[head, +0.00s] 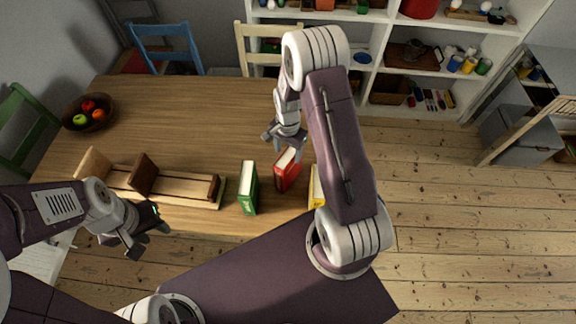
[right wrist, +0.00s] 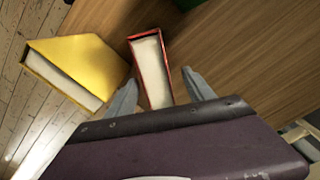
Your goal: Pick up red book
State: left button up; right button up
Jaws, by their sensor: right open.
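The red book (head: 287,172) stands upright on the wooden table, between a green book (head: 248,188) and a yellow book (head: 316,187). My right gripper (head: 285,138) is above the red book at its far end, open. In the right wrist view the red book (right wrist: 151,68) shows its white page edge between the two open fingers (right wrist: 160,92); I cannot tell whether they touch it. The yellow book (right wrist: 78,68) is just left of the fingers there. My left gripper (head: 136,236) hangs off the table's near left edge, with its fingers apart and nothing between them.
A wooden book rack (head: 170,186) lies left of the green book. A dark fruit bowl (head: 88,113) sits at the table's far left. Blue (head: 166,48) and cream (head: 255,45) chairs stand behind the table. Bare tabletop (head: 200,115) lies between bowl and right gripper.

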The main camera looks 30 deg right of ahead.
jog(key=f, duration=0.2)
jog(key=f+p, duration=0.1)
jog(key=f, duration=0.1)
jog(key=shift+s, duration=0.4)
jog(key=shift+w+f, duration=0.15)
grip_shut()
dwell(0.8)
